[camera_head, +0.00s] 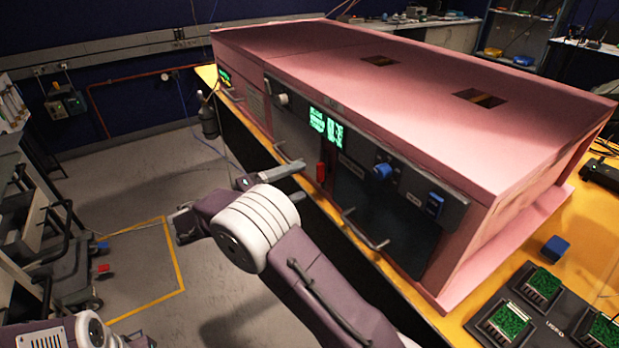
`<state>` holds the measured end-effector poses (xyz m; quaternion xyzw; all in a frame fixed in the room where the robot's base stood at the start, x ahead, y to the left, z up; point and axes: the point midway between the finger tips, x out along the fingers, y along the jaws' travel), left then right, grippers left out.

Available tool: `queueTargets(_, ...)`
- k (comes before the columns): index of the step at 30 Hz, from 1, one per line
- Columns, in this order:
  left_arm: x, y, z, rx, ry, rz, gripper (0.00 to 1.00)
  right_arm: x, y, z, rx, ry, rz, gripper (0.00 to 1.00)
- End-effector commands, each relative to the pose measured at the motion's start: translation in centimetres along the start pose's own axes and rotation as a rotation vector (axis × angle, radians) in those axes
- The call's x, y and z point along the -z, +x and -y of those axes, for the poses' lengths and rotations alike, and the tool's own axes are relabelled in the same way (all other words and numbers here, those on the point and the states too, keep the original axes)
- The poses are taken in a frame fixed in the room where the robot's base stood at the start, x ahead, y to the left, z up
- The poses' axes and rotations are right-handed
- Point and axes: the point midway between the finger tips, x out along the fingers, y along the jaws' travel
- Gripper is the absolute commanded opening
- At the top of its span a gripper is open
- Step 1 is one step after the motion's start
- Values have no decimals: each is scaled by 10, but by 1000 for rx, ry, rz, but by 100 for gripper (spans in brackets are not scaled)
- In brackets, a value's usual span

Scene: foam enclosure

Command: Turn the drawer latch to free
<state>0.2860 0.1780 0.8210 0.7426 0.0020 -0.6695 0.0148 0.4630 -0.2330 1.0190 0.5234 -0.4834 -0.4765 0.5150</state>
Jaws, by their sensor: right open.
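The pink foam enclosure (430,85) stands on a yellow-edged bench, with a dark front panel. A small upright red piece (320,172), probably the drawer latch, sits on that panel left of a dark drawer front (375,215) with a bar handle (364,232). I cannot tell its exact setting. My right gripper (246,186) is open in front of the panel. The wrist hides part of the gripper. My left arm shows at the bottom left; its gripper is out of view.
The panel also has a blue knob (382,172), a blue switch (434,205), a pale knob (282,98) and green displays (326,127). A blue block (555,248) and a tray of green boards (541,283) lie right.

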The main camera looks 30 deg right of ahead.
Motion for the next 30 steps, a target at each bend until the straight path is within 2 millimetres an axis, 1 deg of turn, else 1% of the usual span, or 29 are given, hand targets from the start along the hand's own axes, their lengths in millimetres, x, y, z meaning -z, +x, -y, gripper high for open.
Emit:
queueTargets(1, 0, -1, 0, 0, 0, 0, 36, 1, -12, 0, 1, 1, -4, 73)
queueTargets(3, 0, -1, 0, 0, 0, 0, 36, 1, -24, 0, 0, 1, -3, 73)
queueTargets(6, 0, -2, 0, 0, 0, 0, 36, 0, -35, 0, 0, 0, -1, 73)
queueTargets(8, 0, -2, 0, 0, 0, 0, 36, 0, -39, 0, 0, 0, -1, 73)
queueTargets(20, 0, -1, 0, 0, 0, 0, 36, 0, -40, 0, 0, 0, 1, 73)
queueTargets(22, 0, -5, 0, 0, 0, 0, 36, -2, -35, 0, 23, -19, 5, 73)
queueTargets(23, 1, -9, 0, 0, 0, 0, 36, -5, -29, 2, 57, -46, 11, 73)
queueTargets(25, 2, -24, 0, 0, 0, 0, 36, -22, -6, 14, 218, -157, 36, 73)
queueTargets(26, 3, -33, -1, 0, 0, 0, 36, -35, 3, 24, 325, -216, 48, 73)
queueTargets(27, 5, -45, -1, 0, 0, 0, 36, -58, 12, 39, 493, -287, 66, 73)
queueTargets(28, 6, -54, -1, 0, 0, 0, 36, -78, 14, 51, 631, -326, 75, 73)
queueTargets(29, 6, -62, -1, 0, 0, 0, 36, -99, 11, 63, 769, -347, 81, 73)
queueTargets(30, 8, -72, -1, 0, 0, 0, 36, -123, 1, 75, 947, -346, 82, 73)
